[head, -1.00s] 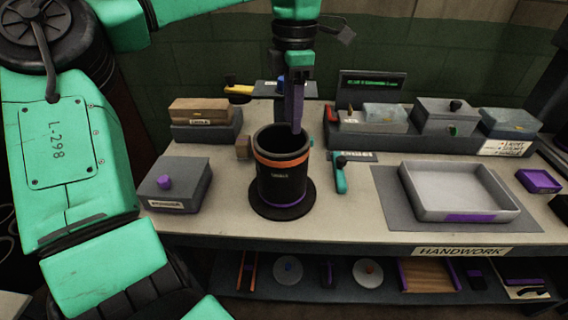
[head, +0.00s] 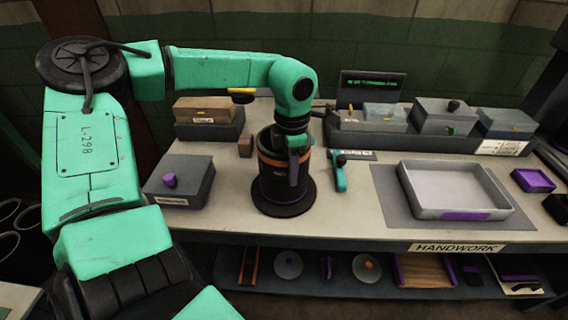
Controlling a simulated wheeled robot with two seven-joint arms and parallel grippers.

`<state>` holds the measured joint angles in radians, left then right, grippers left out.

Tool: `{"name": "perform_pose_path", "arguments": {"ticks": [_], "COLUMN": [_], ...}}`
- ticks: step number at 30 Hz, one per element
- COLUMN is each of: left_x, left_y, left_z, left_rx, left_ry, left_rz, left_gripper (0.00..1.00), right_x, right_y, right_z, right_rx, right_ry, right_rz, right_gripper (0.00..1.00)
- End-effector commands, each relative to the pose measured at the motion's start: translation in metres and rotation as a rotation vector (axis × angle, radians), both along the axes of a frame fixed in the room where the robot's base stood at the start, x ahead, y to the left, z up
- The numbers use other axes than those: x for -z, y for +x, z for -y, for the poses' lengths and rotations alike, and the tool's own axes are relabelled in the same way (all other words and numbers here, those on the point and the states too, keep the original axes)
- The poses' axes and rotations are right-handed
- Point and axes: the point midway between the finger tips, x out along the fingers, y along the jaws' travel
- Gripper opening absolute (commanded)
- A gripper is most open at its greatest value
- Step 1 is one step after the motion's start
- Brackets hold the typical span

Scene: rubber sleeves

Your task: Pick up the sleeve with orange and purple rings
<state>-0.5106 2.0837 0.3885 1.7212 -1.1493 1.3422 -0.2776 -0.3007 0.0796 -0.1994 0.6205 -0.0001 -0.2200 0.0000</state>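The sleeve (head: 272,182) is a dark upright cylinder on a round black base (head: 283,208) on the workbench. It has an orange ring (head: 268,161) near its top and a thin purple ring low down by the base. My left gripper (head: 293,168) points down at the sleeve's right-hand rim. One finger shows in front of the sleeve's near wall; the other is hidden, perhaps inside the sleeve. I cannot tell whether the fingers touch the wall. My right gripper is not in view.
A grey lidded box (head: 181,181) stands left of the sleeve, and a small brown block (head: 245,147) behind it. A teal-handled tool (head: 340,172) lies close on the right. A grey tray (head: 455,190) is further right. Bare bench shows in front.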

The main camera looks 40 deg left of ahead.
Motion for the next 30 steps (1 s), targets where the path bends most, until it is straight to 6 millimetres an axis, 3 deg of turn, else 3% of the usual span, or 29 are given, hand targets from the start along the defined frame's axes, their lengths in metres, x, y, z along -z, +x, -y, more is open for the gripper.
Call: {"name": "perform_pose_path", "arguments": {"ticks": [1, 2, 30], "left_x": [-0.0002, -0.0002, -0.0011], "left_y": [0.0001, 0.0001, 0.0005], "left_z": [0.0, 0.0, -0.0002], "left_rx": [0.0, 0.0, 0.0], "left_ry": [0.0, 0.0, 0.001], "left_rz": [0.0, 0.0, 0.002], "left_gripper": [0.11, 0.0, 0.0], "right_x": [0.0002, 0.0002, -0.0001], "right_y": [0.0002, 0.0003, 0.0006], "right_z": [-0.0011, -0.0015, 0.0], "right_rx": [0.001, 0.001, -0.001], "right_ry": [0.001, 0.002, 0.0], "right_rz": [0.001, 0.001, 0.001], "right_gripper": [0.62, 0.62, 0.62]}}
